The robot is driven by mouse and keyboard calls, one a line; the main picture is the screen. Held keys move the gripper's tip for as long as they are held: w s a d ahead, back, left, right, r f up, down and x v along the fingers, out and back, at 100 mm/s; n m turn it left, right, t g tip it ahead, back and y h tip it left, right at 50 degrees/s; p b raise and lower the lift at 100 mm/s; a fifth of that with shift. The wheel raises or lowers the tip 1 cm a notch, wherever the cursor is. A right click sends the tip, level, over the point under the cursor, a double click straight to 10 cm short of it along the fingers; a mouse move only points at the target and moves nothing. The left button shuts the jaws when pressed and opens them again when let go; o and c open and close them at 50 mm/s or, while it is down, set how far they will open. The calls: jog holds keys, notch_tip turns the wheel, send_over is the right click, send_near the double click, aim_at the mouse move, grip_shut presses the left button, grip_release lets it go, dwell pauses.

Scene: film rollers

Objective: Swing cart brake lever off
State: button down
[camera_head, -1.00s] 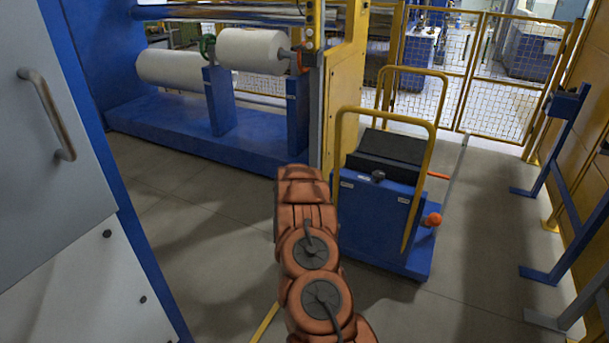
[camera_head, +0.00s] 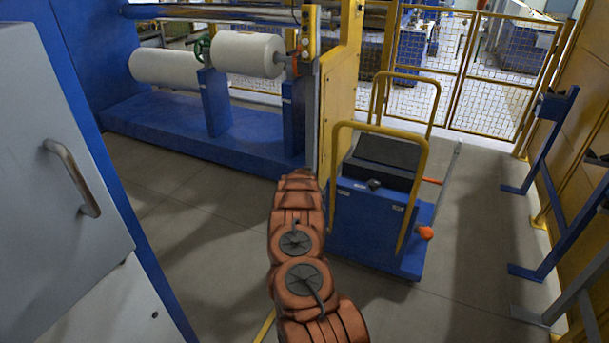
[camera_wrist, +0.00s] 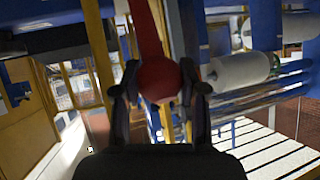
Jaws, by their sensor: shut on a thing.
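The blue cart (camera_head: 365,226) with yellow handle frames stands right of my arm in the head view. In the wrist view, my gripper (camera_wrist: 159,74) has its two dark fingers on either side of a red ball knob (camera_wrist: 160,82) and is shut on it. A red lever bar (camera_wrist: 146,32) runs up from the knob. In the head view my gripper and the held knob are hidden behind my arm. An orange knob (camera_head: 425,233) and a thin orange rod (camera_head: 432,181) show at the cart's right side.
A blue roller machine (camera_head: 200,125) with white rolls stands at the back left. A grey cabinet door (camera_head: 60,190) with a handle is close at left. A yellow mesh fence (camera_head: 500,75) closes the back. Blue stands (camera_head: 550,150) line the right wall.

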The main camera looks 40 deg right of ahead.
jog(key=shift+w+d+r, duration=0.1)
jog(key=shift+d+r, duration=0.2)
jog(key=shift+d, duration=0.1)
jog(key=c, duration=0.6)
grip_release()
jog(key=shift+c, duration=0.2)
jog(key=shift+f, duration=0.1)
jog(key=shift+a+r, duration=0.35)
jog(key=shift+s+a+r, duration=0.3)
jog(key=shift+s+a, duration=0.4)
jog(key=shift+s, duration=0.15)
jog(key=shift+v, duration=2.3)
